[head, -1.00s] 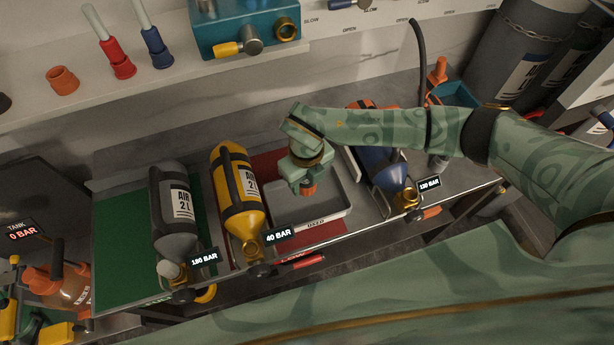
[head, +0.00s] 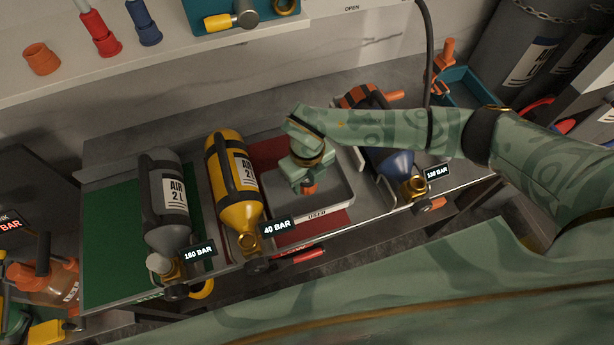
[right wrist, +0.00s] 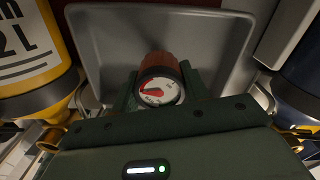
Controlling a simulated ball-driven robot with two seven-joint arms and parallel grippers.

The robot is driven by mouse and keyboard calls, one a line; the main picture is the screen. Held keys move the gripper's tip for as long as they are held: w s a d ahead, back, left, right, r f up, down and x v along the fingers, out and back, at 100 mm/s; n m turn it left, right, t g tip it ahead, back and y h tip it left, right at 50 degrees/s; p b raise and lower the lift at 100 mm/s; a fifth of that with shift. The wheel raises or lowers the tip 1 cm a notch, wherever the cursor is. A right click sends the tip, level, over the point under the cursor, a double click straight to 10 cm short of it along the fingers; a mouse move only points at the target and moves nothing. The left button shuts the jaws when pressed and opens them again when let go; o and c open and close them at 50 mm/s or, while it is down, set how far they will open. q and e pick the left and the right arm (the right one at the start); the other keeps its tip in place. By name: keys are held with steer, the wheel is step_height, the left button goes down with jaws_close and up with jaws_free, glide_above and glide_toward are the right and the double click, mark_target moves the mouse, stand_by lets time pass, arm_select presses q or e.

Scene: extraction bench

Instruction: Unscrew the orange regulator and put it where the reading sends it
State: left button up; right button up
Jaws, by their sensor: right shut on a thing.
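The orange regulator (head: 309,187) is small and round, with a white dial and a red needle that shows in the right wrist view (right wrist: 160,91). The dial's figures are too small to read. My right gripper (head: 307,179) is shut on it, pointing down above the grey tray marked USED (head: 333,207). The tray's floor around the regulator looks empty; I cannot tell whether the regulator touches it. The yellow cylinder (head: 230,185) shows 40 BAR, the grey cylinder (head: 164,205) 180 BAR, the blue cylinder (head: 394,165) about 130 BAR. My left gripper is not in view.
A green mat (head: 112,240) lies at left and a red mat (head: 265,152) lies under the tray. A shelf with coloured fittings and a teal block (head: 240,12) runs along the back. A blue bin (head: 465,88) stands at the back right, by large chained tanks.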

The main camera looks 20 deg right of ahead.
steer(key=shift+f, duration=0.2)
steer(key=o, duration=1.2)
steer(key=shift+o, duration=0.2)
step_height(320, 180, up, 16)
steer(key=p, duration=0.2)
steer(key=shift+p, duration=0.3)
steer(key=shift+r, duration=0.1)
